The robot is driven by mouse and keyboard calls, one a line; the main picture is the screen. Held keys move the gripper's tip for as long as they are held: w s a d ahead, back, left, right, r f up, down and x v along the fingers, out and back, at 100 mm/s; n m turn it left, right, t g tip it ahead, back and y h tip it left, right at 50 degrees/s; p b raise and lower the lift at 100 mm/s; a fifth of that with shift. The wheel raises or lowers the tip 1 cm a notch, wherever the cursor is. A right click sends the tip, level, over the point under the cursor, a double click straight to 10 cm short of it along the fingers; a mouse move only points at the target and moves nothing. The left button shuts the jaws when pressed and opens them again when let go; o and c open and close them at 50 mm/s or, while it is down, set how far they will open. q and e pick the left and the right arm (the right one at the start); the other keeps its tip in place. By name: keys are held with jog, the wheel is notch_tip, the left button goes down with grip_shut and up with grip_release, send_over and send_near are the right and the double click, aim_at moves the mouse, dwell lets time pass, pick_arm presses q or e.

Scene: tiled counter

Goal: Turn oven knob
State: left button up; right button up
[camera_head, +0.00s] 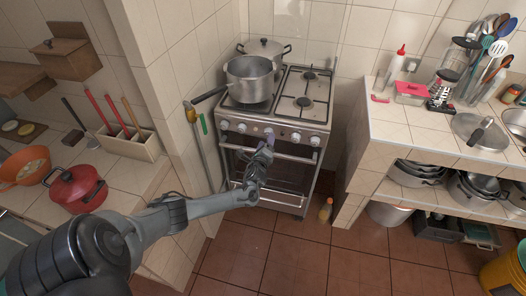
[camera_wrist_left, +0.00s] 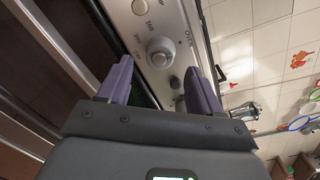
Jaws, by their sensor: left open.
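The stove (camera_head: 275,105) stands against the tiled back wall, with a row of knobs on its front panel. In the left wrist view, a round light-coloured knob (camera_wrist_left: 160,53) sits next to the word OVEN, with temperature numbers around it. My left gripper (camera_head: 269,137) is in front of the middle of the panel, its purple fingers open. In the left wrist view, the fingers lie on either side of the knob, apart from each other. I cannot tell whether they touch it. In the head view, my gripper hides part of the panel. My right gripper is not in view.
A pot (camera_head: 250,80) with a long handle sits on the left burners, with a lidded pot (camera_head: 264,49) behind it. The oven door handle (camera_head: 260,153) runs below the panel. A bottle (camera_head: 326,209) stands on the floor at right. Tiled counters flank the stove.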

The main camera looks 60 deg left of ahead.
pick_arm(q)
jog(key=p+v, duration=0.1)
jog(key=v, duration=0.6)
jog(key=shift+s+d, duration=0.15)
jog(key=shift+s, duration=0.05)
